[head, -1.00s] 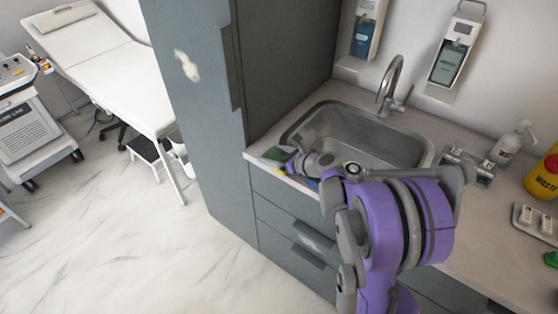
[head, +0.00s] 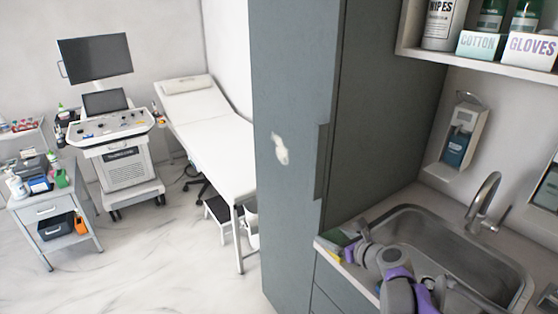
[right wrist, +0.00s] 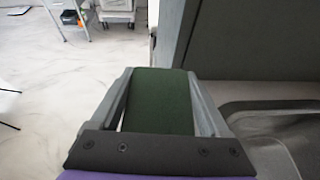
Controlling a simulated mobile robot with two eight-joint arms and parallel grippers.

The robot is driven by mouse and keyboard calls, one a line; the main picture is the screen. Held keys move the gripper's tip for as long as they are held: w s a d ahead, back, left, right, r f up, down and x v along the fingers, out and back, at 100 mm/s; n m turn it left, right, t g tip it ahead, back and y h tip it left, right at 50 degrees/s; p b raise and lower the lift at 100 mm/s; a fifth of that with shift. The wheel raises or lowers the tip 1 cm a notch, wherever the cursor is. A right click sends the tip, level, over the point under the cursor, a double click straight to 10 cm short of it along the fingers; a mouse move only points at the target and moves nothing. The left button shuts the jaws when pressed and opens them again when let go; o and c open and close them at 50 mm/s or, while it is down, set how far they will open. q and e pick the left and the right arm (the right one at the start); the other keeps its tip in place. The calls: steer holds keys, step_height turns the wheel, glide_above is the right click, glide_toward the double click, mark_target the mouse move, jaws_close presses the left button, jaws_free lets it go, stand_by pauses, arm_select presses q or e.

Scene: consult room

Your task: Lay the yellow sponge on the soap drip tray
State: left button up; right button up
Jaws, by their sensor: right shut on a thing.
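The sponge (head: 338,238) shows a dark green face and a bit of yellow at the counter's left front corner, beside the sink. My right gripper (head: 352,246) reaches it from the right and is shut on it. In the right wrist view the sponge's green face (right wrist: 158,105) fills the space between the two fingers. A wall soap dispenser (head: 457,148) with a light back plate hangs behind the sink; a small ledge (head: 440,174) juts out at its foot. I cannot tell whether this ledge is the soap drip tray. My left gripper is out of view.
The steel sink (head: 410,222) and tap (head: 483,205) lie right of the sponge. A tall grey cabinet (head: 285,110) stands left of the counter. A shelf (head: 480,58) with bottles and boxes hangs above. A second dispenser (head: 547,188) is cut off at the right edge.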

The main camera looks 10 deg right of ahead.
steer(key=s+a+f, duration=0.1)
steer(key=a+f, duration=0.3)
steer(key=a, duration=0.6)
steer(key=shift+s+f, duration=0.3)
steer(key=shift+s, duration=0.05)
